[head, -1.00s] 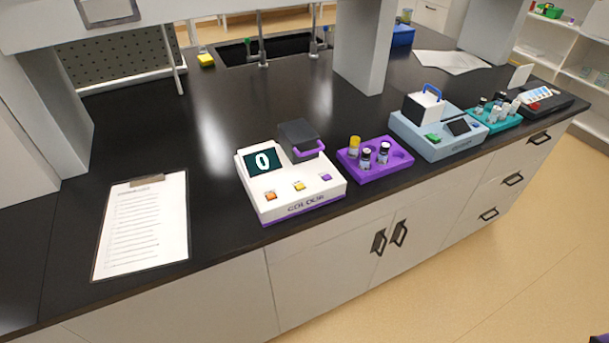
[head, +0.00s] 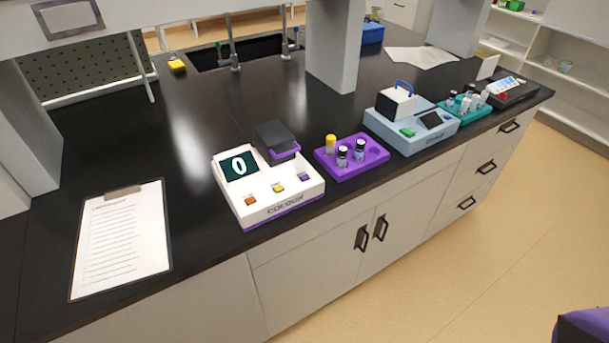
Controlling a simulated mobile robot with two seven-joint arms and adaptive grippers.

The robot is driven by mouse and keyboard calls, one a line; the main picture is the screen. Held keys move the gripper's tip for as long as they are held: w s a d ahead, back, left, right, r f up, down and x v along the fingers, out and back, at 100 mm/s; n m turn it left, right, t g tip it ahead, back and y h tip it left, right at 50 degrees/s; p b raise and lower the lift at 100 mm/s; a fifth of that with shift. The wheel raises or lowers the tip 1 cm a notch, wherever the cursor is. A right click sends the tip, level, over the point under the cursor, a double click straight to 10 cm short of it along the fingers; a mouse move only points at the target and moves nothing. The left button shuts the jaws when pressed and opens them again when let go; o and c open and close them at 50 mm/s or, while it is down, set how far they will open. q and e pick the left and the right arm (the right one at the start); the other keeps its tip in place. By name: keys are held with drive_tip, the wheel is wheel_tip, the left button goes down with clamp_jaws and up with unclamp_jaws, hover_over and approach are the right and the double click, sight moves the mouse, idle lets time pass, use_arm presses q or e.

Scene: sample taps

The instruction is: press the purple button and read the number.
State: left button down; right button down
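A white device labelled COLOUR (head: 268,190) stands on the black bench, left of a purple vial tray. Its dark display (head: 239,166) reads 0. On its front face are an orange button (head: 251,201), a yellow button (head: 278,188) and a purple button (head: 304,177), the purple one at the right. A dark lid with a purple handle (head: 284,153) sits at its back right. Neither gripper is in view; nothing touches the buttons.
The purple tray (head: 372,165) holds several vials. A blue-grey device (head: 405,133), a teal rack (head: 466,111) and a black device (head: 520,94) stand further right. A clipboard (head: 123,238) lies at the left. A purple-and-black object (head: 586,326), unidentified, shows at the lower right corner.

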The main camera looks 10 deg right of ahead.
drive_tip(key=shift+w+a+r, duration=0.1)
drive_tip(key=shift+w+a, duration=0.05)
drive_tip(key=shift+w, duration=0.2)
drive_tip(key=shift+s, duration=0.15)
